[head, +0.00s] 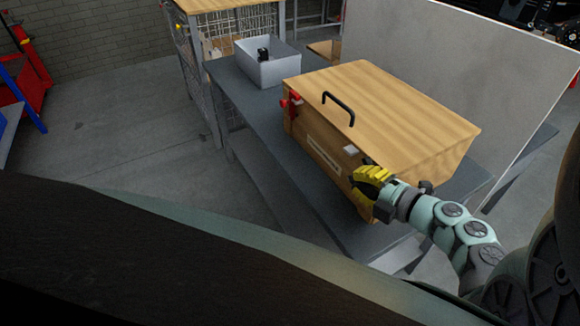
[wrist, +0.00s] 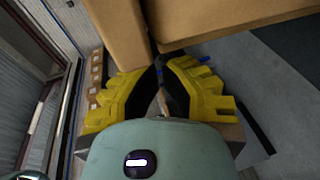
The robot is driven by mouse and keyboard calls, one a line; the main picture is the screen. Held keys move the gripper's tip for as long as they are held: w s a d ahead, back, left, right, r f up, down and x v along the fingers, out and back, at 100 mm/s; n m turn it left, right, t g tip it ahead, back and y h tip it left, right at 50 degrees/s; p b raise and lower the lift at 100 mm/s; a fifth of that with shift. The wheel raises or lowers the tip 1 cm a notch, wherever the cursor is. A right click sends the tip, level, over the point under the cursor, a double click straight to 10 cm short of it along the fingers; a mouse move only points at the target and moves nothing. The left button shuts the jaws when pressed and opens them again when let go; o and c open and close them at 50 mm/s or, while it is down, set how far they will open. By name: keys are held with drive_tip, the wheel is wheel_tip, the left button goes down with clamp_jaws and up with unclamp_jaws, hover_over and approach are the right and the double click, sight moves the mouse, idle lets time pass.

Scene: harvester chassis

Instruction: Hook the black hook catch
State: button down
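A wooden box (head: 410,110) with a closed lid and a black arched handle (head: 339,108) stands on a grey bench. A red latch part (head: 292,103) is on its front face at the left. A small pale plate (head: 350,150) is on the front at the right. My yellow gripper (head: 361,184) is at the right end of the front face and hides part of it. In the wrist view my gripper's fingertips (wrist: 160,66) come close together just below the box edge (wrist: 205,22). I cannot make out the black hook catch or whether the fingers hold anything.
A grey bin (head: 275,70) with a small black object (head: 263,54) stands behind the box at the left. A large pale panel (head: 440,55) rises behind the box. The grey bench (head: 245,100) has free room at the left. Open floor (head: 110,130) lies to the left.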

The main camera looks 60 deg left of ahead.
sight(352, 176)
drive_tip(key=a+r+h+p, duration=0.1)
drive_tip(key=p, duration=0.2)
drive_tip(key=r+h+p, duration=0.1)
drive_tip(key=p, duration=0.2)
drive_tip(key=shift+a+r, duration=0.35)
drive_tip(key=shift+a, duration=0.05)
drive_tip(key=a+h+p, duration=0.1)
drive_tip(key=p, duration=0.2)
drive_tip(key=shift+h, duration=0.4)
drive_tip(key=h+p, duration=0.1)
drive_tip(key=a+p, duration=0.1)
drive_tip(key=p, duration=0.1)
drive_tip(key=shift+w+a+f+m+h, duration=0.15)
drive_tip(key=shift+f+m+h, duration=0.15)
drive_tip(key=shift+h, duration=0.1)
drive_tip(key=shift+r+p, duration=0.85)
drive_tip(key=shift+p, duration=0.25)
